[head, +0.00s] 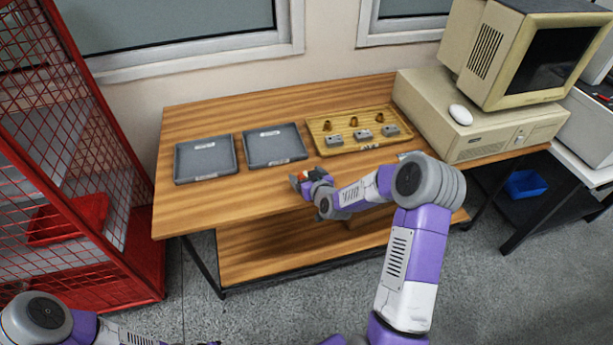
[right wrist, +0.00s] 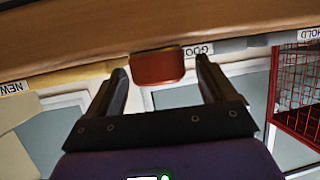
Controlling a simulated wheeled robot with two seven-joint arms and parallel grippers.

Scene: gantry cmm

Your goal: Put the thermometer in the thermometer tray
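An orange-red block-shaped thing (right wrist: 158,69) shows between the fingers of my right gripper (right wrist: 160,66) in the right wrist view, with a gap on each side. I cannot tell if it is the thermometer. In the head view my right gripper (head: 299,182) is at the table's front edge, with a bit of red beside it. My left gripper (head: 211,343) is almost wholly cut off at the bottom edge. Two grey trays, a left one (head: 181,161) and a middle one (head: 250,148), lie empty. I cannot tell which tray is the thermometer tray.
A yellow wooden tray (head: 325,122) holds several brass and grey pieces. A beige computer (head: 480,130) with a monitor and a white mouse (head: 461,114) stands at the table's right. A red mesh cage (head: 110,215) is at the left. The front left of the wooden table (head: 215,205) is clear.

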